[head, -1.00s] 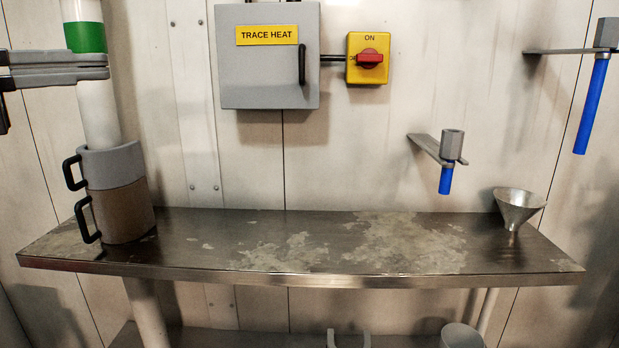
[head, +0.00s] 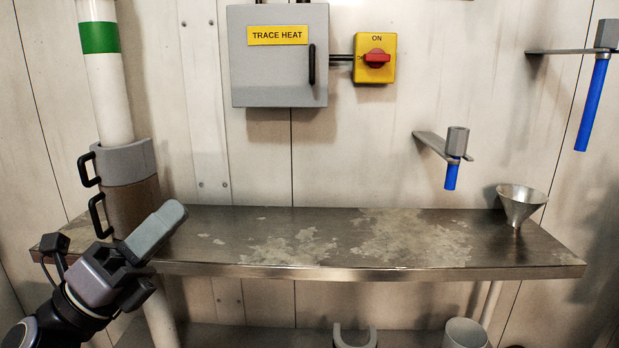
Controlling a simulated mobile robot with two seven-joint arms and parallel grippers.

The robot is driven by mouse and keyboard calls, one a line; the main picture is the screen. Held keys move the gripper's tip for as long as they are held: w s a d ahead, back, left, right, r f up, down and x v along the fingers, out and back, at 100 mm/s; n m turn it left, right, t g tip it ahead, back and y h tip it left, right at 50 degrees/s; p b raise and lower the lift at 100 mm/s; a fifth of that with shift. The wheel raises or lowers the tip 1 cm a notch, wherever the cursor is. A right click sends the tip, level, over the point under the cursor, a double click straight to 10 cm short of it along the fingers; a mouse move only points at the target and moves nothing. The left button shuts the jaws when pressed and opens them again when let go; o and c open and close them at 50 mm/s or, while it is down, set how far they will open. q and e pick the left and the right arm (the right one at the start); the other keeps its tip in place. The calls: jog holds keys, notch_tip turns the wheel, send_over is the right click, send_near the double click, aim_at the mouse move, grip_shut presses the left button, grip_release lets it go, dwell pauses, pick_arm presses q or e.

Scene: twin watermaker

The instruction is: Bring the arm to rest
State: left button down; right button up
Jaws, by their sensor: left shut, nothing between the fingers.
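My left gripper (head: 172,220) is in the lower left of the head view, in front of the left part of the steel bench (head: 330,272). Its fingers are together, with nothing between them, and point up and to the right. Behind it stands a white pipe with a green band (head: 99,38), with a grey collar (head: 126,162) and a brown section (head: 134,204) below, each with a black handle. The gripper looks apart from the pipe and its handles. My right gripper is not in view.
A trace heat box (head: 278,75) and a yellow switch with a red knob (head: 376,58) are on the wall. A metal funnel (head: 521,205) is at the bench's right end. Blue tubes hang from brackets (head: 451,176) (head: 592,105). A grey cup (head: 464,333) stands below. The bench's middle is clear.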

pick_arm(q)
jog(key=s+a+f+n+t+y, duration=0.1)
jog(key=a+f+n+y, duration=0.1)
jog(key=f+n+y, duration=0.85)
jog(key=a+f+n+t+y, duration=0.15)
jog(key=f+n+y, duration=0.35)
jog(key=f+n, duration=1.05)
jog(key=s+d+f+n+g+y, duration=0.1)
jog(key=s+f+n+g, duration=0.3)
jog(key=s+f, duration=0.4)
jog(key=s+d+f+n+g, duration=0.1)
jog(key=s+f+n+g, duration=0.35)
jog(key=f, duration=0.55)
notch_tip(320, 180, up, 14)
jog(key=s+a+p, duration=0.1)
jog(key=s+p, duration=0.1)
jog(key=p, duration=1.5)
jog(key=shift+s+a, duration=0.25)
jog(key=shift+a, duration=0.05)
